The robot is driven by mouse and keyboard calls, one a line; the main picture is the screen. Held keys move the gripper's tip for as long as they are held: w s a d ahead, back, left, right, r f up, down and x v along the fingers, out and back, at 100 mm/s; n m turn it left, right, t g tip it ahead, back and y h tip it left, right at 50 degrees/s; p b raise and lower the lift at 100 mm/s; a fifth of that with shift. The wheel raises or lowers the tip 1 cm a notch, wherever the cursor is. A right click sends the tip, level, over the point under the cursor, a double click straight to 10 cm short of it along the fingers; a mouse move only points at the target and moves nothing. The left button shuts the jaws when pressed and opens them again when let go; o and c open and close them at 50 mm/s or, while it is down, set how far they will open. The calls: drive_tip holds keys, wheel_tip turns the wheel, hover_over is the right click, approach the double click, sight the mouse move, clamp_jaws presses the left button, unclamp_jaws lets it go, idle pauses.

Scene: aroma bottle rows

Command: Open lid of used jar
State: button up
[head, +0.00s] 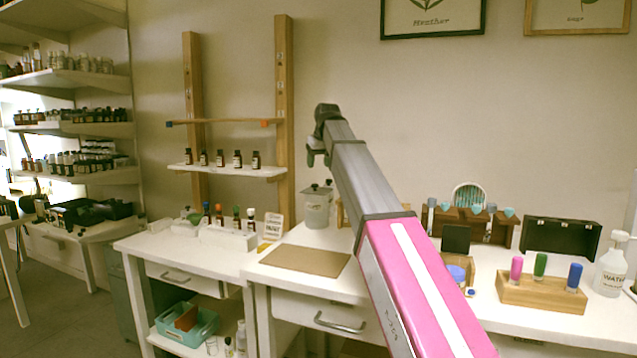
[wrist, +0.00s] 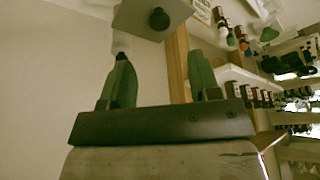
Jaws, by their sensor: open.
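A pale, translucent jar (head: 316,210) with a lid and dark knob (head: 315,187) stands on the white counter near the wall in the head view. Its label is too small to read. My gripper (head: 317,160) hangs above the jar, apart from it. In the wrist view my gripper (wrist: 162,78) has its two green fingers spread with nothing between them. Beyond the fingertips a grey square plate with a round dark knob (wrist: 159,19) shows, apparently the jar's lid. The jar's body is not clear there.
A brown board (head: 305,260) lies on the counter in front of the jar. A white bottle holder (head: 228,238) and a small sign (head: 273,227) stand to the left. Wooden posts with a bottle shelf (head: 228,169) rise behind. A wooden rack (head: 540,292) is at right.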

sight(315, 185)
drive_tip(key=x, duration=0.8)
drive_tip(key=shift+f, duration=0.4)
